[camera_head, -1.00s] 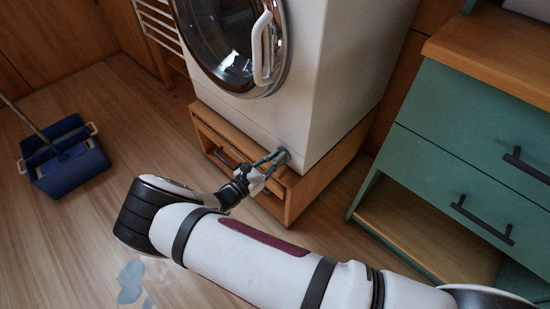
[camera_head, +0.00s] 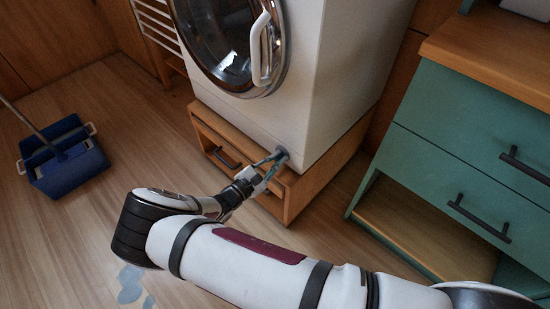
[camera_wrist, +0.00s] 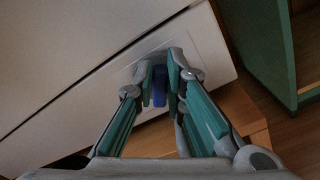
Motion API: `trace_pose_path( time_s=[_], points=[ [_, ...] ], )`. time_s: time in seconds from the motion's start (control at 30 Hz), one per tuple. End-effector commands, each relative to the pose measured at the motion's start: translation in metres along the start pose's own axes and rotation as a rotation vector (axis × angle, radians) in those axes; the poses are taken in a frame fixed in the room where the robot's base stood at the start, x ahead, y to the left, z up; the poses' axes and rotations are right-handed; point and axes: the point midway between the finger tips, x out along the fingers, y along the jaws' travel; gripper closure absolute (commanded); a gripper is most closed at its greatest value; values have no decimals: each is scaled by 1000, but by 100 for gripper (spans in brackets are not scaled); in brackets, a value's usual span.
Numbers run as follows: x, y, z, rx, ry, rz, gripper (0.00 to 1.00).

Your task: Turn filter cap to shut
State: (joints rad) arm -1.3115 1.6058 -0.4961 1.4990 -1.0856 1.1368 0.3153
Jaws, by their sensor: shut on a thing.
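The filter cap (camera_wrist: 159,85) shows in the wrist view as a blue grip between my fingers, set in a pale recessed panel low on the washing machine's front. My gripper (camera_wrist: 160,80) is shut on the cap, one teal-padded finger on each side. In the head view my gripper (camera_head: 277,157) reaches the lower right corner of the white washing machine (camera_head: 320,80); the cap itself is hidden there by the fingers. The machine's round door (camera_head: 228,45) is above and to the left.
The machine stands on a wooden plinth with a drawer (camera_head: 285,190). A green cabinet (camera_head: 470,170) is close on the right. A blue mop bucket (camera_head: 65,160) stands at the left, and a small puddle (camera_head: 130,285) lies on the floor.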

Motion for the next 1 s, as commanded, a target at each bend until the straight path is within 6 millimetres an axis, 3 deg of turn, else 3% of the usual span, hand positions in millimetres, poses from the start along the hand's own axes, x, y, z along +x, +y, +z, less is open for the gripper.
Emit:
trace_pose_path(
  time_s=[1.0],
  points=[
    [0,-15,-7,888,-1,0,100]
  ],
)
